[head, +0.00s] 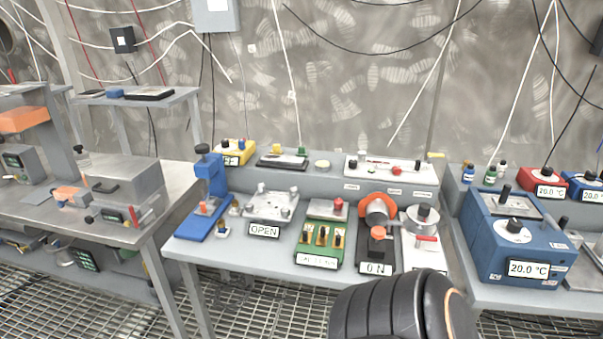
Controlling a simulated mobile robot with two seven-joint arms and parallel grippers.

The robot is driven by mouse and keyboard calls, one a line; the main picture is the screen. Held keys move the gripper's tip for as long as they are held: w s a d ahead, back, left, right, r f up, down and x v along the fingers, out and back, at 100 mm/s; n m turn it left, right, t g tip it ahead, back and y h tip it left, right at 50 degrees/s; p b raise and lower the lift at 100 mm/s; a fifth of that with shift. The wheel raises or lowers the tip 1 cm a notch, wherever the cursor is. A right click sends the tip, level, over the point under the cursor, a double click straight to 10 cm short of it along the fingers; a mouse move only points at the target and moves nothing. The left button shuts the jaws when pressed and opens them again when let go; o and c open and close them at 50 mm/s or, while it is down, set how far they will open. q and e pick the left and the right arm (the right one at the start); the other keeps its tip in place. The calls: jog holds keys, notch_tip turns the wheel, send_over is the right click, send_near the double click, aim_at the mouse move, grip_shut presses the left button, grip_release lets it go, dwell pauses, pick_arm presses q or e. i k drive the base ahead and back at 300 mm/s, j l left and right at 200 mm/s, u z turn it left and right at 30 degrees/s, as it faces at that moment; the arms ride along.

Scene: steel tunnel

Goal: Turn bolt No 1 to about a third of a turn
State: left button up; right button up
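No label reading "No 1" is legible, so I cannot tell which part is bolt No 1. A silver plate fixture (268,206) with several small upright bolts or knobs at its corners stands on the middle bench. A sign reading OPEN (264,230) is at its front. Right of it is a green block (320,243) with several brass-coloured parts. Further right is a black device with an orange ring (377,206) and a display reading 0 N (375,268). Neither of my grippers is in view. A black ribbed part of mine covers the bottom, right of centre.
A blue press-like stand (209,190) is left of the plate. A white unit with a round metal top (422,217) is at the right. A blue box reading 20.0 °C (515,238) stands on the right bench. A metal box (124,182) is on the left bench. The floor is grating.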

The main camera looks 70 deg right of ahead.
aim_at(249, 207)
jog(key=z, duration=1.95)
